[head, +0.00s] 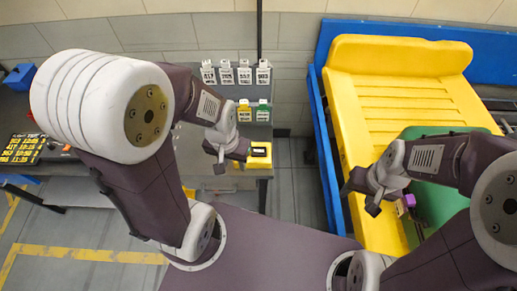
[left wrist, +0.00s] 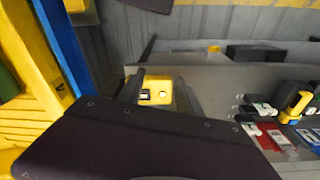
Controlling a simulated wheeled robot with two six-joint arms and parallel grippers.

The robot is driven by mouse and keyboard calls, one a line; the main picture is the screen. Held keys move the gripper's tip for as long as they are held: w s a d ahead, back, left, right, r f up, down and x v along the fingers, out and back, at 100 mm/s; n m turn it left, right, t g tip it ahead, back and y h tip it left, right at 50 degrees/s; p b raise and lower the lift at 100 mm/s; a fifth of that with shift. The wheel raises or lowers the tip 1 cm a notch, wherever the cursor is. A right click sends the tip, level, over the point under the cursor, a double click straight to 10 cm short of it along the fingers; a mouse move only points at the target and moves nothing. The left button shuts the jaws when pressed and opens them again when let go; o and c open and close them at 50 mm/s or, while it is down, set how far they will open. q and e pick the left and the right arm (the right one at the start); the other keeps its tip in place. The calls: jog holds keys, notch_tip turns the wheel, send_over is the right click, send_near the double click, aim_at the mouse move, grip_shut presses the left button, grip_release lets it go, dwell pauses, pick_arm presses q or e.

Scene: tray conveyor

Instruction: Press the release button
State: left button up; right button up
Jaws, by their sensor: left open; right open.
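A small yellow box (head: 259,163) with a dark panel on top sits near the right end of the grey workbench (head: 205,170) in the head view.
Several white numbered tags (head: 226,72) stand on a rack behind the bench. A green tray (head: 425,228), partly hidden by my right arm, lies on the conveyor with a purple item (head: 409,201). A blue rail (head: 326,150) edges the conveyor. Floor between bench and conveyor is clear.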

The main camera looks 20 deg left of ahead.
pick_arm(q)
grip_shut()
dwell(1.9)
